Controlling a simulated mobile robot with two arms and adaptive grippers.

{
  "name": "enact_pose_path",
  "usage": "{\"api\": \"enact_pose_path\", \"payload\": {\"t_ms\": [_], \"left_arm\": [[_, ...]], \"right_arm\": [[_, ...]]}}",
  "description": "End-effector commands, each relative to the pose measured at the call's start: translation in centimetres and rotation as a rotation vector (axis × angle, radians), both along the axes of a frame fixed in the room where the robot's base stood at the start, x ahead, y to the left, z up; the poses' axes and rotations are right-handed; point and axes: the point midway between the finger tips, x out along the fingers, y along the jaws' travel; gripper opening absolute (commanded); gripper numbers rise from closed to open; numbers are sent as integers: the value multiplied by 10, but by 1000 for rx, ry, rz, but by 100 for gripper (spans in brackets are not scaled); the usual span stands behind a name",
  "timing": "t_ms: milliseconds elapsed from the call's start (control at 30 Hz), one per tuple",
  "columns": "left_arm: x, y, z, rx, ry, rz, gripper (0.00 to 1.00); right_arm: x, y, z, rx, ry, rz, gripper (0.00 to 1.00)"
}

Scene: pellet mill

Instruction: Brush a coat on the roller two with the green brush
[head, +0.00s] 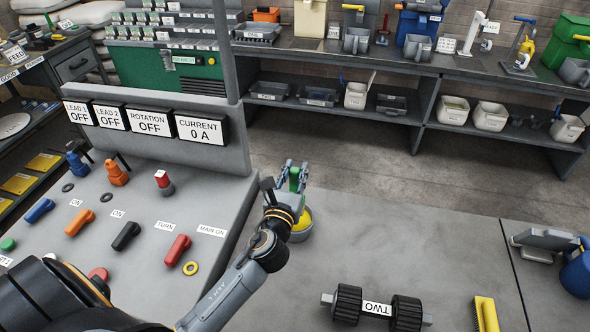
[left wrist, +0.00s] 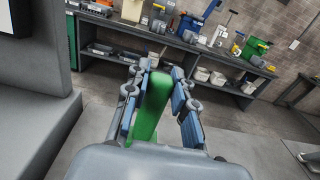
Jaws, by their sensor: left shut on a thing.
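My left gripper (head: 292,178) is shut on the green brush (head: 294,179), just behind and above a small pot (head: 301,236) with yellow contents. In the left wrist view the green brush (left wrist: 151,105) stands between the finger pads of my left gripper (left wrist: 160,100). Its bristles are hidden, so I cannot tell whether they touch the yellow contents. Roller two (head: 348,304), a dark ribbed double roller with a "TWO" label, lies on the grey table at the front. My right gripper is not in view.
A yellow brush-like block (head: 486,314) lies right of the roller. A blue and grey object (head: 577,274) stands at the right edge. A control panel (head: 150,205) with coloured levers is at left. The table between pot and roller is clear.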

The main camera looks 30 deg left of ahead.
Motion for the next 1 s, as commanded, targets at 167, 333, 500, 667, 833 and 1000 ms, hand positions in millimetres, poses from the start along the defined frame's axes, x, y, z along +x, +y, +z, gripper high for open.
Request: {"api": "enact_pose_path", "payload": {"t_ms": [167,333,500,667,833,1000], "left_arm": [[0,0,-2,0,-2,-1,0],[0,0,-2,0,-2,0,0],[0,0,-3,0,-2,0,0],[0,0,-9,0,-2,0,0],[0,0,-18,0,-2,0,0],[0,0,-27,1,-2,0,0]], "right_arm": [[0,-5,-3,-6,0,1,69],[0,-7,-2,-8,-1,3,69],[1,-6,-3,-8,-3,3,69],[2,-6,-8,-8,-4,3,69],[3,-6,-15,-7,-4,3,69],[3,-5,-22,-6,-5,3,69]]}}
